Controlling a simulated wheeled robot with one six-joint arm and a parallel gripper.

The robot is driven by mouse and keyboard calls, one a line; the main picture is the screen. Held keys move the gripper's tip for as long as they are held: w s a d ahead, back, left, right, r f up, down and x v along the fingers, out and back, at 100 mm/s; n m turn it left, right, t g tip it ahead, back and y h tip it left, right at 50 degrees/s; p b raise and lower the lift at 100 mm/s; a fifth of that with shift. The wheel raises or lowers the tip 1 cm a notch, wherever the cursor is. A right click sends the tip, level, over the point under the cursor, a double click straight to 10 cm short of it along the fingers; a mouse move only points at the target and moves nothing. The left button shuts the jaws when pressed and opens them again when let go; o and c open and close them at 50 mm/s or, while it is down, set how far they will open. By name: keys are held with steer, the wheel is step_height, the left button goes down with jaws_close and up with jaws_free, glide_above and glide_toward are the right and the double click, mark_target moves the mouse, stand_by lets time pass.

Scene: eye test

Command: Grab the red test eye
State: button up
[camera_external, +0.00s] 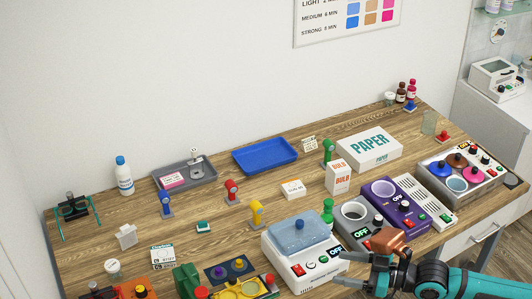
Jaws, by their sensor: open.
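The red test eye (231,190) stands upright on the wooden table, left of the middle. It has a round head on a small base. Similar test eyes stand around it: a blue one (166,203) to its left, a yellow one (256,213) just in front and right, and a green one (327,150) farther back right. My gripper (342,268) is open at the bottom right, near the table's front, its fingers pointing left. It is well apart from the red test eye, and nothing shows between its fingers.
A white device with a clear lid (304,244) stands between my gripper and the red test eye. A purple device (394,204) and a grey multi-pot device (461,174) stand right. A blue tray (265,157) and grey tray (184,173) lie behind. A small teal-white item (203,227) lies near.

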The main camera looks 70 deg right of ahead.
steer(key=w+d+r+m+g+h, duration=0.1)
steer(key=w+d+r+m+g, duration=0.2)
steer(key=w, duration=0.4)
steer(key=w+d+r+m+g+h, duration=0.1)
steer(key=w+d+r+m, duration=0.1)
steer(key=w+d+m, duration=0.4)
steer(key=m+g+y, duration=0.5)
steer(key=m+g, duration=0.5)
steer(key=m, duration=0.8)
glide_above(232, 181)
steer(key=s+d, duration=0.3)
steer(key=s, duration=0.1)
step_height(232, 181, down, 8)
steer(key=x, duration=1.1)
steer(key=shift+w+f, duration=0.1)
steer(key=shift+f, duration=0.25)
steer(key=shift+s+x, duration=0.2)
steer(key=shift+x, duration=2.65)
steer(key=shift+a, duration=0.1)
steer(key=c, duration=1.1)
steer(key=shift+c, duration=0.2)
